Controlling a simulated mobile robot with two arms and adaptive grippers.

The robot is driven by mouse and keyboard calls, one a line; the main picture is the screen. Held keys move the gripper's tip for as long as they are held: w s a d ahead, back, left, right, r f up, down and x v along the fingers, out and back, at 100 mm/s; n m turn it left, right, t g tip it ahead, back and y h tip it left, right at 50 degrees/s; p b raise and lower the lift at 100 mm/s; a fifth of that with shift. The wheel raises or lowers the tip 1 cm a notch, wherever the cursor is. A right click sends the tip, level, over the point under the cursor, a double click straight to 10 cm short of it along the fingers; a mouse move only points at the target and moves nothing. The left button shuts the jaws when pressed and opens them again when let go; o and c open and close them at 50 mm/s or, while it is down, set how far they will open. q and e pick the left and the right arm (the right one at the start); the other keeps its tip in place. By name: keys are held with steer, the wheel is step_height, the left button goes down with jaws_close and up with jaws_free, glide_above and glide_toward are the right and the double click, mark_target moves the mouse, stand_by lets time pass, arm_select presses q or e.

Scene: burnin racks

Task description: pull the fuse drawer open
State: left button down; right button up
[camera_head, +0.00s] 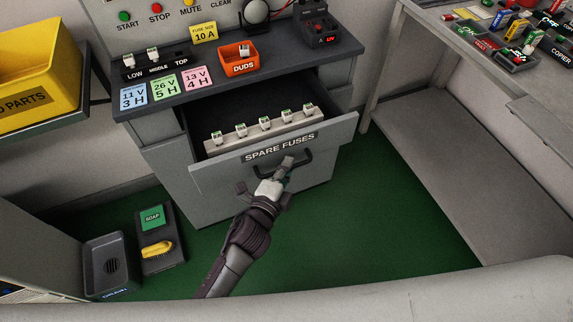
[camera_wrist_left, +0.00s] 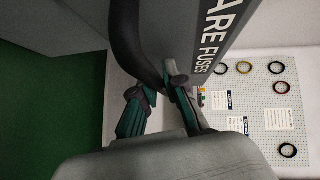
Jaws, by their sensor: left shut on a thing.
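The fuse drawer (camera_head: 215,178), labelled SPARE FUSES, stands pulled out from the grey cabinet. Several white fuses sit in a row on a strip (camera_head: 262,132) inside it. My left gripper (camera_head: 286,168) is shut on the drawer's dark handle (camera_head: 301,161). In the left wrist view the handle (camera_wrist_left: 128,38) runs down between the fingers of the gripper (camera_wrist_left: 160,85), beside the drawer front (camera_wrist_left: 215,30). My right gripper is in neither view.
The cabinet top (camera_head: 290,62) above holds an orange DUDS bin (camera_head: 239,66), coloured cards and a dark device (camera_head: 316,30). A yellow parts bin (camera_head: 38,65) is at left. A soap tray (camera_head: 160,235) lies on the green floor. A table (camera_head: 490,75) stands at right.

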arm_select(q)
steer(key=c, duration=1.2)
jaws_free()
steer(key=v, duration=1.2)
steer(key=shift+f, duration=0.1)
steer(key=s+a+f+n+g+y+p, duration=0.1)
steer(key=s+a+f+n+g+y, duration=0.2)
steer(key=f, duration=0.7)
steer(key=s+a+f+n+g+y, duration=0.1)
steer(key=s+a+f+n+g, duration=0.25)
steer(key=f, duration=0.65)
steer(key=s+a+f+n+y+p, duration=0.1)
steer(key=s+a+f+n, duration=0.25)
steer(key=a+f, duration=0.45)
steer(key=s+a+f+n+g+y, duration=0.1)
steer(key=s+a+f+n+g, duration=0.2)
steer(key=s+f, duration=0.4)
steer(key=s+a+f+n+g+y, duration=0.1)
steer(key=s+a+f+n+g, duration=0.3)
steer(key=s, duration=1)
step_height(320, 180, down, 4)
steer(key=shift+a+r+n+y+p, duration=0.25)
steer(key=shift+n+p, duration=0.2)
steer(key=shift+n, duration=0.75)
